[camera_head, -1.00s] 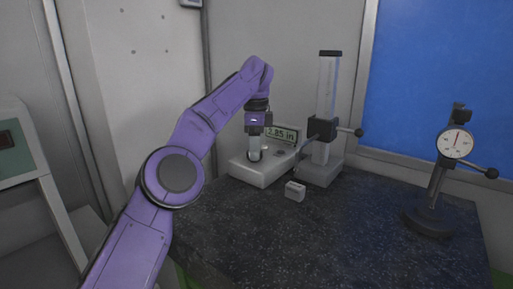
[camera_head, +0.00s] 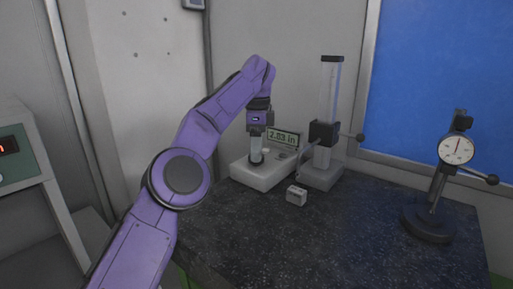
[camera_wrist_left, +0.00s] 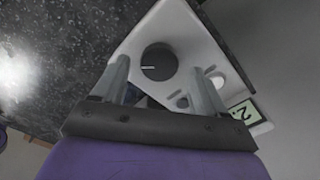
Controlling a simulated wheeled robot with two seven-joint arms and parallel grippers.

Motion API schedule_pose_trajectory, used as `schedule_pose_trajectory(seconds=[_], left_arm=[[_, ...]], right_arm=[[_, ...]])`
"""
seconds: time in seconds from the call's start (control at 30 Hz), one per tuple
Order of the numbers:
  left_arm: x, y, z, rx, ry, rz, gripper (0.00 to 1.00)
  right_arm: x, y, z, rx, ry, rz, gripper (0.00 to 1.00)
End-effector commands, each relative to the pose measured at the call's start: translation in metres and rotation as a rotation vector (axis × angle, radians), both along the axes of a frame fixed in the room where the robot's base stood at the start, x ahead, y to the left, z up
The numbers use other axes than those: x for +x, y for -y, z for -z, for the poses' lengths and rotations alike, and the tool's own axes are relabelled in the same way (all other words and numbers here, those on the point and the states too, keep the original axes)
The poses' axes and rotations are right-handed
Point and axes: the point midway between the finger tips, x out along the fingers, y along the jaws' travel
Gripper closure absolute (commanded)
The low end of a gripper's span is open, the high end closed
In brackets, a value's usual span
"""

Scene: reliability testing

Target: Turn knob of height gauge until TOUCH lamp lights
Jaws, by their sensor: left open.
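The height gauge has a pale console (camera_head: 262,174) with a display (camera_head: 284,137) reading about 2.83 in, beside an upright column (camera_head: 328,100) with a dark slider (camera_head: 323,132). The wrist view shows its black round knob (camera_wrist_left: 158,62) with a white mark on the console top (camera_wrist_left: 190,35). My left gripper (camera_head: 256,155) points down over the knob. Its open fingers (camera_wrist_left: 162,75) stand on either side of the knob in the wrist view; I cannot tell whether they touch it. No lit lamp can be made out. My right gripper is not in view.
A small grey block (camera_head: 296,196) sits on the dark speckled table (camera_head: 330,240) in front of the gauge. A dial indicator on a stand (camera_head: 456,150) is at the right. The table's front middle is clear. A wall and blue panel (camera_head: 440,60) stand behind.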

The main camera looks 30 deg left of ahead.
Motion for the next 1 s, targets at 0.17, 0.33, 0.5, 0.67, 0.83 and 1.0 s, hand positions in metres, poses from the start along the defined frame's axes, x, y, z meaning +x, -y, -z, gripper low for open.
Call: schedule_pose_trajectory(seconds=[0.17,0.33,0.5,0.67,0.83,1.0], left_arm=[[-0.001,-0.001,-0.057,-0.001,0.001,-0.003,0.27],[-0.001,-0.002,-0.083,-0.003,-0.001,-0.002,0.27],[-0.001,-0.003,-0.089,-0.002,-0.001,-0.002,0.27],[-0.001,-0.002,-0.088,-0.002,-0.001,-0.002,0.27],[-0.001,-0.002,-0.088,-0.002,0.000,-0.002,0.27],[-0.001,-0.002,-0.088,-0.002,0.000,-0.002,0.27]], right_arm=[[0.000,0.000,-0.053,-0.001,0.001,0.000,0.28],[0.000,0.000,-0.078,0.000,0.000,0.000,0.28],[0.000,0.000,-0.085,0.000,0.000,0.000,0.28],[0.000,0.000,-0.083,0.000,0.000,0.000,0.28],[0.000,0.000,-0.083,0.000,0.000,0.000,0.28],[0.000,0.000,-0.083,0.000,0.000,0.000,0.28]])
